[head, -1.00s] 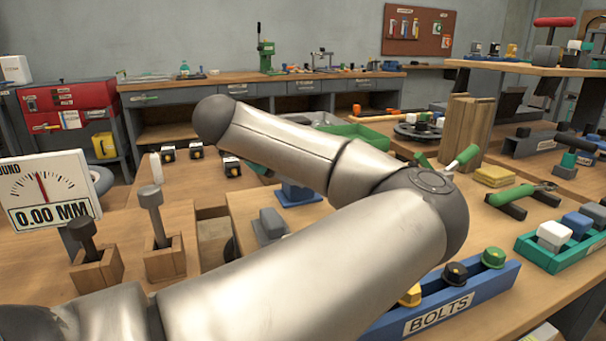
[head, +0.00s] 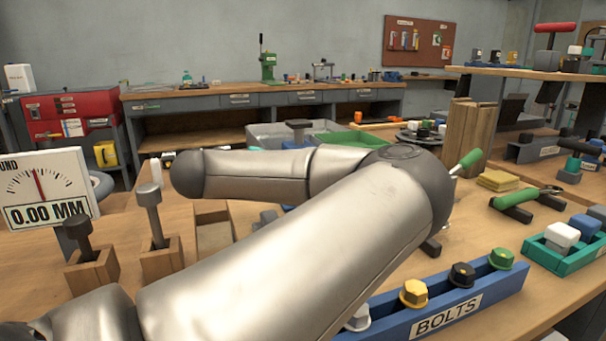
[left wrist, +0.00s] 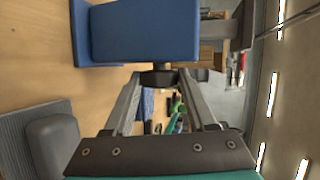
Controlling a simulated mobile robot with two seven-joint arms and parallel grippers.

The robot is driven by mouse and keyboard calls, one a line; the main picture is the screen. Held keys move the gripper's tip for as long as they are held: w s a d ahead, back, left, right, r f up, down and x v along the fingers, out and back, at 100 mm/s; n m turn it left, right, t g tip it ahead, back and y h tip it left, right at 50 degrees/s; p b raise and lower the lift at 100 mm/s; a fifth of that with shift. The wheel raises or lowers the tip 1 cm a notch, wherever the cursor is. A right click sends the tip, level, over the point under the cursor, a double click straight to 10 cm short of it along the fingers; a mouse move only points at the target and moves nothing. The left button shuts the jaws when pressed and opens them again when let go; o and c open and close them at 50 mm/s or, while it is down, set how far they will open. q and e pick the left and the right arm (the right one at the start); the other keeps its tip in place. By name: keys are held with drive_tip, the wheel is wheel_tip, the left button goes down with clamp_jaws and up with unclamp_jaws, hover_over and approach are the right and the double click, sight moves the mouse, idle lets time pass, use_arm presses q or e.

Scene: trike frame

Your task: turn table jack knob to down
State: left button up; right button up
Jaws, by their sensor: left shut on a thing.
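In the left wrist view, my left gripper (left wrist: 159,86) is shut, its two grey fingertips on a small dark knob (left wrist: 158,77). The knob sits right at the edge of a blue block (left wrist: 140,32), which looks like part of the table jack. The knob's turn setting cannot be read. My right gripper is in neither current view.
A blue bolts tray (head: 440,315) stands at the front right, with a teal tray (head: 572,255) beyond it. Two wooden holders with grey tools (head: 164,256) and a dial gauge (head: 40,188) stand at left. A grey block (left wrist: 52,145) lies near the gripper.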

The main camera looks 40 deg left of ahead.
use_arm(q)
drive_tip(key=shift+f+n+t+h, duration=0.15)
drive_tip(key=shift+n+t, duration=0.1)
drive_tip(key=shift+t, duration=0.45)
drive_tip(key=shift+f+n+t+h, duration=0.15)
drive_tip(key=shift+n+t, duration=0.1)
drive_tip(key=shift+t, duration=0.45)
drive_tip(key=o, duration=1.4)
drive_tip(key=shift+c, duration=0.2)
